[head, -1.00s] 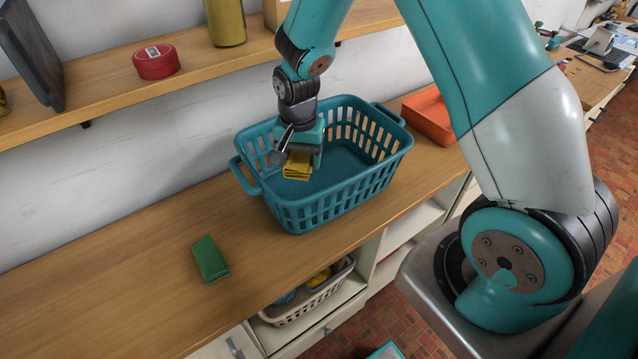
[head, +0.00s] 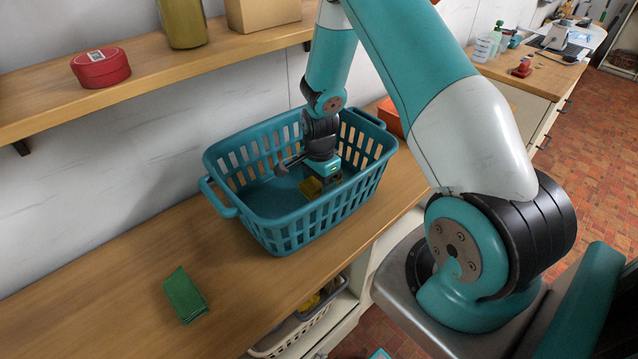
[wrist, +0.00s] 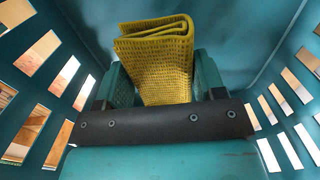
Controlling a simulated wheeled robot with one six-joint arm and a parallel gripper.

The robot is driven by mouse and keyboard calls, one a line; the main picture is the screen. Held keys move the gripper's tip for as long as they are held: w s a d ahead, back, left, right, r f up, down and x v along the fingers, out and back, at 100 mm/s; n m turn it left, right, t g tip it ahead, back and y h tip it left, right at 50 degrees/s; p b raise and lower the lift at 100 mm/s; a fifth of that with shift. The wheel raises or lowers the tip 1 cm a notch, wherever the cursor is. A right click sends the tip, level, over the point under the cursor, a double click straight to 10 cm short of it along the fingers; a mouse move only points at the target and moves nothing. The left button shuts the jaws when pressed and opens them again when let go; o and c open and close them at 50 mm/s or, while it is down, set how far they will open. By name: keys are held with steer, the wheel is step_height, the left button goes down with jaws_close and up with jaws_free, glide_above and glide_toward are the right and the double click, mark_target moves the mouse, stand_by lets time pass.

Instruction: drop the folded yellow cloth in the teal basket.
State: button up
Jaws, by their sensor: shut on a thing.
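The teal basket (head: 300,229) stands on the wooden counter, with slotted walls and two handles. My gripper (head: 318,186) is down inside it, below the rim. It is shut on the folded yellow cloth (head: 311,187), which is partly hidden by the gripper in the head view. In the wrist view the yellow cloth (wrist: 163,62) sits between the two fingers, with the basket walls (wrist: 255,25) on both sides. Whether the cloth touches the basket floor I cannot tell.
A folded green cloth (head: 185,295) lies on the counter (head: 120,262) left of the basket. An orange tray (head: 391,117) is behind the basket at the right. A shelf above holds a red tin (head: 101,68), a yellow-green jar (head: 183,22) and a box (head: 262,13). A cream basket (head: 290,335) is below.

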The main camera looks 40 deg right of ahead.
steer(key=shift+f, duration=0.6)
steer(key=shift+f, duration=0.1)
steer(key=shift+f+b, duration=0.45)
steer(key=shift+f, duration=0.1)
steer(key=o, duration=1)
steer(key=shift+c, duration=0.2)
